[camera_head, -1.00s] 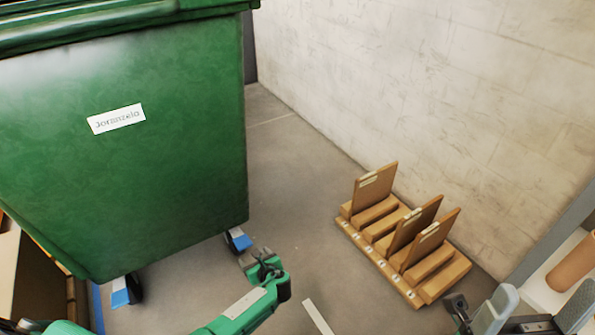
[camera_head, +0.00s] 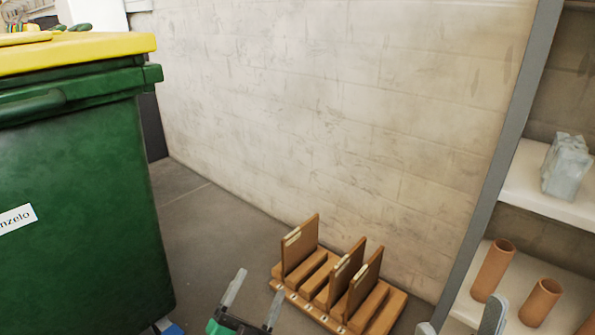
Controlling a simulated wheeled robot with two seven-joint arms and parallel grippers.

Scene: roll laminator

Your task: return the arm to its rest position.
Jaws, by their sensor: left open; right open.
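My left gripper (camera_head: 257,290) shows at the bottom middle, on a green wrist. Its two grey fingers stand apart with nothing between them. My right gripper (camera_head: 461,316) is at the bottom edge, right of the wooden rack. Its two pale grey fingertips are spread wide and hold nothing visible. Most of both arms is below the picture.
A green bin (camera_head: 80,190) with a yellow lid fills the left. A wooden slotted rack (camera_head: 330,305) with upright boards stands near the wall, between my grippers. White shelves (camera_head: 520,190) at right hold terracotta cylinders (camera_head: 492,270) and a wrapped grey object (camera_head: 567,167).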

